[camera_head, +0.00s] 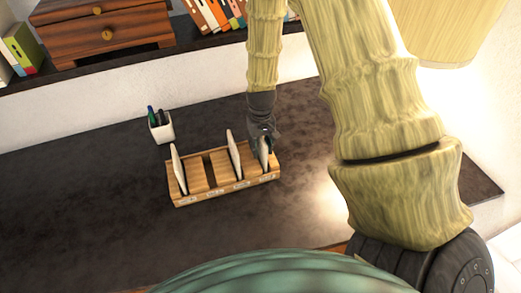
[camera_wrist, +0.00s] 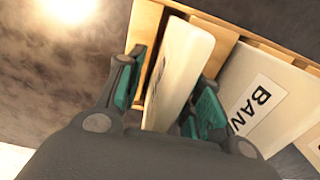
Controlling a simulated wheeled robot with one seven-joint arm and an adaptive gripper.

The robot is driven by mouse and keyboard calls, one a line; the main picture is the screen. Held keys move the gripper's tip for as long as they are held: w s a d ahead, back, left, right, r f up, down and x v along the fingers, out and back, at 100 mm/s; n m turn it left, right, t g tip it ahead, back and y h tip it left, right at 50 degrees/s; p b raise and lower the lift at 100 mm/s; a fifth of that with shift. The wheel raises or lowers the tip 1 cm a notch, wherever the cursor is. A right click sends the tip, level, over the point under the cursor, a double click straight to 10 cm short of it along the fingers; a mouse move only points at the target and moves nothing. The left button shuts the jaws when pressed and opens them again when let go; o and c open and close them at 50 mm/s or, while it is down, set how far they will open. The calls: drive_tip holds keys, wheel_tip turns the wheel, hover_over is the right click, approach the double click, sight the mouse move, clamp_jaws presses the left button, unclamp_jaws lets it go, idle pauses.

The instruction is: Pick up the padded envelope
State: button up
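A wooden letter sorter (camera_head: 222,191) stands on the dark desk with three pale, flat envelope-like items upright in its slots: left (camera_head: 178,170), middle (camera_head: 234,154) and right (camera_head: 264,153). I cannot tell from the head view which is padded. My gripper (camera_head: 263,138) is down at the right item, partly covering it. In the wrist view, my gripper (camera_wrist: 165,98) has its teal-padded fingers on either side of a thick, cream, round-cornered item (camera_wrist: 182,70). A gap shows by the left finger, so the fingers look open around it. Its lower part is hidden.
A pale panel with a label beginning "BAN" (camera_wrist: 256,103) is close to the right finger. A white pen cup (camera_head: 161,129) stands behind the sorter. A shelf behind holds a wooden drawer box (camera_head: 105,33) and books (camera_head: 215,14). The desk's left side is clear.

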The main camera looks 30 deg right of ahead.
drive_tip(key=shift+w+f, duration=0.1)
drive_tip(key=shift+w, duration=0.05)
clamp_jaws()
drive_tip(key=shift+r+b, duration=1.55)
drive_tip(key=shift+r, duration=3.55)
